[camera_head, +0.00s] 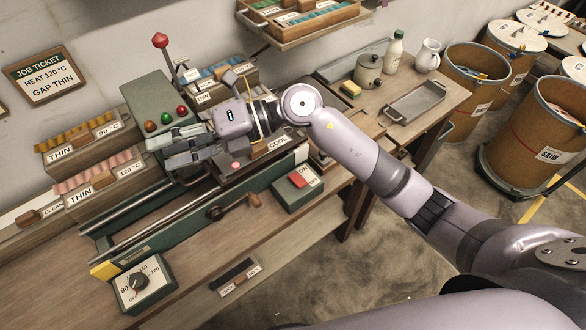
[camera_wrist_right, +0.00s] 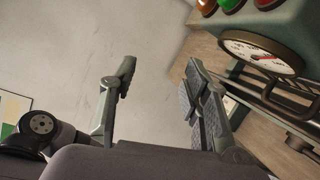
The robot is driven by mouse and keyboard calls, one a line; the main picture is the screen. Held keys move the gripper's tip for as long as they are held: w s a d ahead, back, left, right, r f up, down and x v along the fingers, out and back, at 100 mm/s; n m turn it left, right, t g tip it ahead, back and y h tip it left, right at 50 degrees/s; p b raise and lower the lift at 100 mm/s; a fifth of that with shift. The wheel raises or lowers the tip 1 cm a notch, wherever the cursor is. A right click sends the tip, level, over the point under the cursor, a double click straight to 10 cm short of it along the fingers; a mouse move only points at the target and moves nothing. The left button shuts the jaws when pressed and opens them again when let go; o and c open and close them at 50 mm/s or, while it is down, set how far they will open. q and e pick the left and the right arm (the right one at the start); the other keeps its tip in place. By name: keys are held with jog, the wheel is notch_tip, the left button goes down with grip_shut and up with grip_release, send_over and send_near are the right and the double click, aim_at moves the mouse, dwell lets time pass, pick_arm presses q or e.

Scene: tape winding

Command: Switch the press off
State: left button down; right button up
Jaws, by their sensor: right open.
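The press is a green machine (camera_head: 152,98) on the bench, with orange, red and green lamps on its head and long rails in front. A green switch box (camera_head: 296,194) at the right end of the rails carries a red rocker switch (camera_head: 299,178) beside an ON label. My right gripper (camera_head: 166,152) is open and empty in front of the press head, left of the switch box. In the right wrist view, its two fingers (camera_wrist_right: 155,95) stand apart with bare wall between them. A round gauge (camera_wrist_right: 262,52) and the lamps show at the right there. My left gripper is not in view.
A lever with a red knob (camera_head: 160,40) stands behind the press. A temperature dial box (camera_head: 142,284) sits at the bench's front left. A crank (camera_head: 232,207) juts from the rail front. A pot (camera_head: 368,71), a bottle (camera_head: 394,52) and a tray (camera_head: 415,102) stand right.

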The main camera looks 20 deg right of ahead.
jog(key=w+d+f+n+h, duration=0.2)
jog(key=d+f+h, duration=0.4)
jog(key=f+h, duration=0.1)
jog(key=m+h, duration=0.2)
jog(key=h, duration=0.8)
send_over(293, 174)
jog(key=f, duration=0.2)
notch_tip(293, 174, down, 17)
jog(key=shift+s+r+p, duration=0.1)
jog(key=shift+r+p, duration=0.05)
jog(key=shift+p, duration=1)
jog(key=shift+c, duration=0.3)
grip_shut()
